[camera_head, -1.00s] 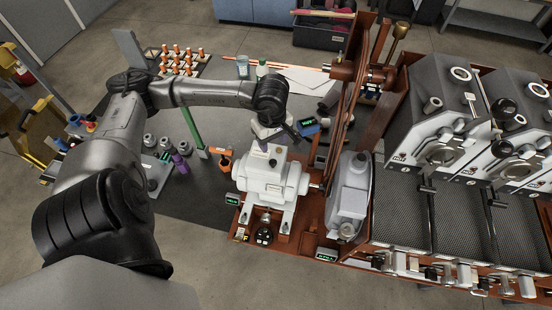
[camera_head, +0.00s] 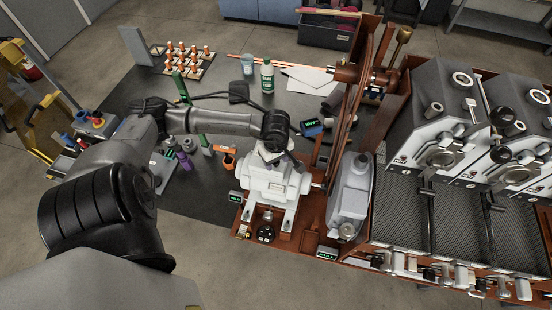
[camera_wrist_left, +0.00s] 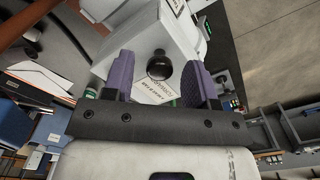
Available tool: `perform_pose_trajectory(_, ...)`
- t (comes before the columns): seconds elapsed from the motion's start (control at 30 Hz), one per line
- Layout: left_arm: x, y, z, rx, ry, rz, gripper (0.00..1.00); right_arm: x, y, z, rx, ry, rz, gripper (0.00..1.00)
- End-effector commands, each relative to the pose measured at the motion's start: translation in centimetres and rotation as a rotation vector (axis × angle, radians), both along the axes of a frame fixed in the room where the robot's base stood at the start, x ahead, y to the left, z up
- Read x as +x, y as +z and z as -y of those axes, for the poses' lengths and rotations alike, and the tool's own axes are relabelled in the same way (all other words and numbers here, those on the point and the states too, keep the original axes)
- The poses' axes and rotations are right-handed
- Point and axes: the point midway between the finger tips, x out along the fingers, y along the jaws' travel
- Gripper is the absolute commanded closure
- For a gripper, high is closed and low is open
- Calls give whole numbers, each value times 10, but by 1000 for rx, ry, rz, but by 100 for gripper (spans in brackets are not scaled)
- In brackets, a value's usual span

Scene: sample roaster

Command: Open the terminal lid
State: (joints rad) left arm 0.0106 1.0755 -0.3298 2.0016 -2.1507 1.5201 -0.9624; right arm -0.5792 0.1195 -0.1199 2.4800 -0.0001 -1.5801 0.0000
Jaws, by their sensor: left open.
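A white motor (camera_head: 272,184) with a box on top stands on a copper-coloured base in the head view. In the left wrist view its white top (camera_wrist_left: 125,40) bears a round black knob (camera_wrist_left: 159,66) and a printed label (camera_wrist_left: 155,92), seemingly the terminal lid. My left gripper (camera_wrist_left: 160,78) is open, its purple fingers on either side of the knob, with gaps visible. In the head view the gripper (camera_head: 272,152) is over the motor's top and its fingertips are largely hidden. I see no raised lid. My right gripper is not in view.
A tall copper-coloured frame (camera_head: 352,110) and grey housing (camera_head: 350,190) stand right of the motor. Behind are a green-and-white bottle (camera_head: 267,77) and a cup (camera_head: 247,64). An orange bottle (camera_head: 229,160) is close on the left. Dark bench (camera_head: 200,205) is clear at front left.

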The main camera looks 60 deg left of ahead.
Motion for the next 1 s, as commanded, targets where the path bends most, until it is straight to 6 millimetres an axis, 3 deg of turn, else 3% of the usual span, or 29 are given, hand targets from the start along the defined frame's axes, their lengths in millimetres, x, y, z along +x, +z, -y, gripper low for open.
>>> perform_pose_trajectory(0.1, 0, 0, 0, 0, 0, 0, 48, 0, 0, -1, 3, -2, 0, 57)
perform_pose_trajectory(0.63, 0, 0, 0, 0, 0, 0, 98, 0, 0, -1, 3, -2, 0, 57)
perform_pose_trajectory(1.0, 0, 1, -2, -9, 2, -8, 100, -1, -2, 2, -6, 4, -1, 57)
